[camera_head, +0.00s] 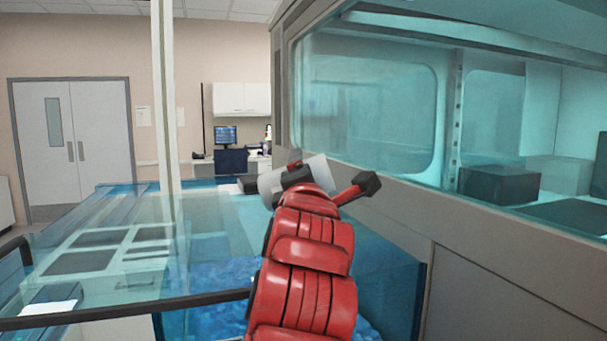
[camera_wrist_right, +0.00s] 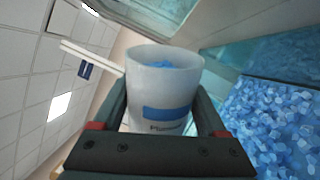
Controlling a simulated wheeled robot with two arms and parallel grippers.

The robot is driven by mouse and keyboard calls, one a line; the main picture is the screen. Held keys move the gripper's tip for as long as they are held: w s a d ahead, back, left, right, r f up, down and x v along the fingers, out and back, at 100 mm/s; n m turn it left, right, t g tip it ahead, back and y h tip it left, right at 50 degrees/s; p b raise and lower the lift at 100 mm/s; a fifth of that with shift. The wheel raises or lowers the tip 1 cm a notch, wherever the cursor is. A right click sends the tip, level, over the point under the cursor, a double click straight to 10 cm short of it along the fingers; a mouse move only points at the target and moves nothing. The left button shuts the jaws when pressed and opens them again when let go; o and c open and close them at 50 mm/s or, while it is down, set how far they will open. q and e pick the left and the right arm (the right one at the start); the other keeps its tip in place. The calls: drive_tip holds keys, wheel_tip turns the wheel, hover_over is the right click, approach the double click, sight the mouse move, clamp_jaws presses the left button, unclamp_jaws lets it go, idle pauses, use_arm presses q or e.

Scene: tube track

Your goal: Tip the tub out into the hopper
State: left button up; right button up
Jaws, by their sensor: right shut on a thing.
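My right gripper (camera_head: 300,172) is shut on a white tub (camera_head: 268,188), out at the end of my red arm. In the right wrist view the tub (camera_wrist_right: 165,92) sits between the two dark fingers of the gripper (camera_wrist_right: 160,105), with a blue label on its side. Some blue content shows at its mouth. The hopper (camera_head: 400,285) has clear bluish walls and holds many blue pieces, partly hidden behind my arm. The pieces also show in the wrist view. My left gripper is out of view.
A large grey cabinet with a glass window (camera_head: 370,105) stands close on the right. A pale post (camera_head: 165,100) rises at the left. A dark rail (camera_head: 130,309) crosses the lower left, before clear panels. Double doors (camera_head: 72,145) are far back.

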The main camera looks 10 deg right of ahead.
sight(323, 158)
drive_tip(key=m+p, duration=0.1)
drive_tip(key=p, duration=0.1)
drive_tip(key=r+m+p, duration=0.1)
drive_tip(key=m+p, duration=0.1)
drive_tip(key=p, duration=0.1)
drive_tip(key=shift+s+d+r+h+p, duration=0.15)
drive_tip(key=shift+d+r+h+p, duration=0.05)
drive_tip(key=shift+r+h+p, duration=0.1)
drive_tip(key=m+p, duration=0.2)
drive_tip(key=p, duration=0.1)
drive_tip(key=d+r+m+p, duration=0.1)
drive_tip(key=m+p, duration=0.1)
drive_tip(key=m+h+p, duration=0.1)
drive_tip(key=p, duration=0.2)
drive_tip(key=shift+d+r+m+p, duration=0.15)
drive_tip(key=shift+d+m+p, duration=0.15)
drive_tip(key=shift+d+m, duration=0.1)
drive_tip(key=shift+s+d+r+m+p, duration=0.1)
drive_tip(key=shift+d+m+p, duration=0.15)
drive_tip(key=shift+m+p, duration=0.6)
drive_tip(key=shift+m, duration=0.25)
drive_tip(key=shift+d, duration=0.1)
idle(2.5)
